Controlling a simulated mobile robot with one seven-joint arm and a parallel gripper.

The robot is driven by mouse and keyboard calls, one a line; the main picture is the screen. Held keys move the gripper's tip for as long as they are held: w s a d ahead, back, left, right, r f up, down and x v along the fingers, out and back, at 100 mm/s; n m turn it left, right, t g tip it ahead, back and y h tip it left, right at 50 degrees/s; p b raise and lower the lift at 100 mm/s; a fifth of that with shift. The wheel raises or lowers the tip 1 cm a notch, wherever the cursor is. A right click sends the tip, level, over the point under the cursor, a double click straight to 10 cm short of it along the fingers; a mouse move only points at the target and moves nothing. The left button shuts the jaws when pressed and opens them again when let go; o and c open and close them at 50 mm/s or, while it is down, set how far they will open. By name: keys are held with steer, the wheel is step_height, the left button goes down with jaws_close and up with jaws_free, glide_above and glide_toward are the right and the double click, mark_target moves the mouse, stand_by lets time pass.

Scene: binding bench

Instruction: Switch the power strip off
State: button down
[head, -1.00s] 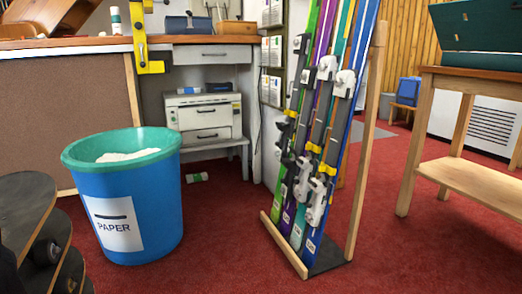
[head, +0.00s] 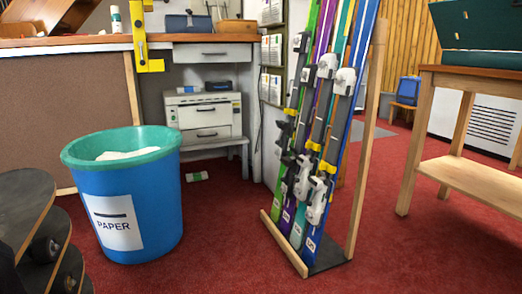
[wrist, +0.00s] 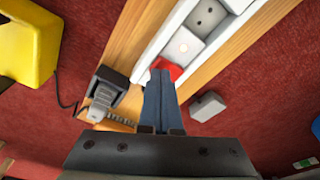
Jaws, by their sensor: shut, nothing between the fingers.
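In the wrist view the white power strip (wrist: 208,22) lies along a wooden board, with pale socket faces in a row. A red rocker switch (wrist: 174,69) sits at its near end, partly hidden by my fingertips. My gripper (wrist: 160,73) is shut and empty, its two blue-grey fingers side by side with the tips right at the switch. I cannot tell whether they touch it, or which way the switch is tipped. I cannot make out the strip or my gripper in the head view.
In the wrist view a dark grey block (wrist: 112,86) with a cord is left of the fingers, and a light grey box (wrist: 207,106) right. A yellow object (wrist: 27,42) is upper left. In the head view a blue paper bin (head: 145,205) and a ski rack (head: 318,150) stand on red carpet.

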steer(key=shift+f, duration=0.45)
steer(key=shift+r, duration=0.15)
step_height(320, 180, up, 7)
steer(key=p, duration=0.7)
